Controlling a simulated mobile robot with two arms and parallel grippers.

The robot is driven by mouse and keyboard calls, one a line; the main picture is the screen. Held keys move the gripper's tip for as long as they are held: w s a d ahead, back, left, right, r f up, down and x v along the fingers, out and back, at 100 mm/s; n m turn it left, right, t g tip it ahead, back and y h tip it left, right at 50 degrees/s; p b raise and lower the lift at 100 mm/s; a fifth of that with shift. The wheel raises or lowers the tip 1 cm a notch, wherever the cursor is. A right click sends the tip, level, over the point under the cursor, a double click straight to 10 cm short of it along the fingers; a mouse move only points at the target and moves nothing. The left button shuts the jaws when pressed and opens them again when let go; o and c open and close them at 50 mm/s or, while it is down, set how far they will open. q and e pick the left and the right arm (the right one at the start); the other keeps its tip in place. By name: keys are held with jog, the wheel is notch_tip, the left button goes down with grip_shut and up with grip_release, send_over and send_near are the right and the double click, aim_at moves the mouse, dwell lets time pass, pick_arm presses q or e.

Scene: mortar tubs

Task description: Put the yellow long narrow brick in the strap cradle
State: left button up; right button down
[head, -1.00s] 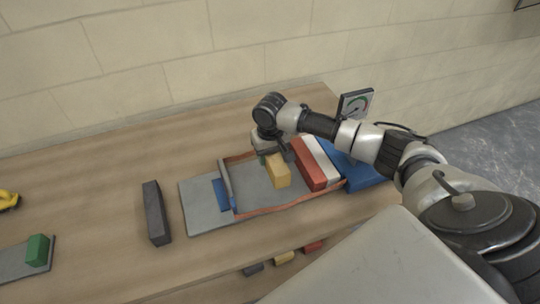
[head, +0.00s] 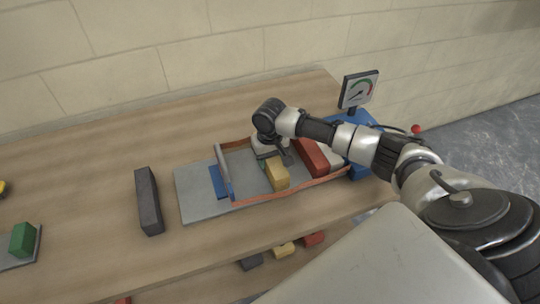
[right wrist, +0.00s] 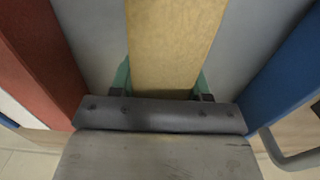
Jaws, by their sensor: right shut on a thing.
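The yellow long narrow brick (head: 277,177) is held in my right gripper (head: 270,158), inside the strap cradle. The cradle is a grey plate (head: 196,198) with an orange strap (head: 292,191) along its edges and a grey upright bar (head: 224,172) at its left. In the right wrist view the brick (right wrist: 174,45) runs lengthwise between greenish fingertips (right wrist: 162,80), shut on its sides. Grey plate shows on both sides of it. I cannot tell whether the brick touches the plate. My left gripper is not in view.
A red brick (head: 312,157) and a white one (head: 333,153) lie to the right of the yellow brick. A blue block (head: 217,181) is by the bar. A blue stand with a dial (head: 359,89) is at right. A dark grey brick (head: 149,201) lies on bare table at left.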

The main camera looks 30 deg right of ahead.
jog(key=shift+f, duration=0.3)
dwell(0.5)
jog(key=shift+c, duration=2.3)
grip_release()
jog(key=shift+f, duration=0.1)
notch_tip(320, 180, up, 11)
jog(key=shift+b, duration=0.3)
